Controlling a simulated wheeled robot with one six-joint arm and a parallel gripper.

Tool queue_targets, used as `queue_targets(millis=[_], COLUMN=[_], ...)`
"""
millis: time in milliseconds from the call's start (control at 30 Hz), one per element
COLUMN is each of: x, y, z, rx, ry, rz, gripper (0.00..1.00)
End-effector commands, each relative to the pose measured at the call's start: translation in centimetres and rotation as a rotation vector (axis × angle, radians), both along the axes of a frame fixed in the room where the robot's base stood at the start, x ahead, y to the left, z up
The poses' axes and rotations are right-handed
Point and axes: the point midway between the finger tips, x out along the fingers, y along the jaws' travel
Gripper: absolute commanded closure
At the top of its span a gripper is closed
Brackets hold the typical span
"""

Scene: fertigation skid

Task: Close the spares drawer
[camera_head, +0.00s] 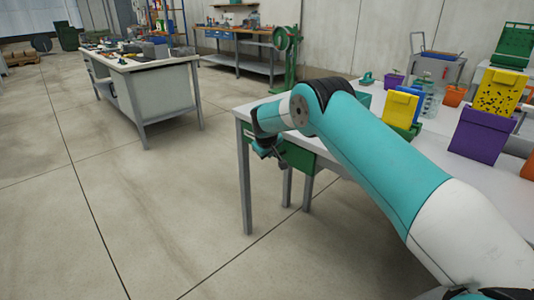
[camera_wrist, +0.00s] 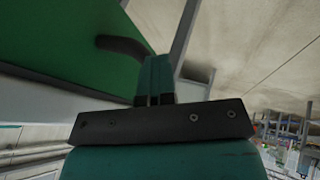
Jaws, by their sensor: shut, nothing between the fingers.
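The spares drawer is a green-fronted box (camera_head: 298,157) under the near left part of the white-topped table, partly hidden by my arm. In the wrist view its green face (camera_wrist: 70,45) fills the upper left, with a dark curved handle (camera_wrist: 118,43) on it. I cannot tell how far out the drawer stands. My gripper (camera_head: 266,151) is beside the drawer, below the table top's edge. In the wrist view my gripper's teal fingers (camera_wrist: 155,68) are together and empty, next to the handle's end; I cannot tell whether they touch it.
The table top (camera_head: 243,113) carries a purple bin (camera_head: 481,136), a yellow card (camera_head: 400,107) and several pots on the right. A grey workbench (camera_head: 160,90) stands at the back left. The floor left of the table is clear.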

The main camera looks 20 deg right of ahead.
Motion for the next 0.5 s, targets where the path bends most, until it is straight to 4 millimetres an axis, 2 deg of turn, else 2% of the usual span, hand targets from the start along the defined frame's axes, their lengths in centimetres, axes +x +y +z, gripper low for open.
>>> queue_targets(millis=[33,167,267,400,500], x=[0.1,0.0,-0.3,-1.2,-2.5], y=[-1.0,-0.6,0.5,3.1,3.6], z=[0.2,0.4,0.8,1.4,3.6], rx=[-0.008,-0.008,-0.007,-0.004,-0.002], ry=[-0.011,-0.012,-0.010,-0.004,-0.007], rz=[-0.016,-0.015,-0.012,-0.007,-0.010], gripper=[1.00,1.00,1.00,1.00,1.00])
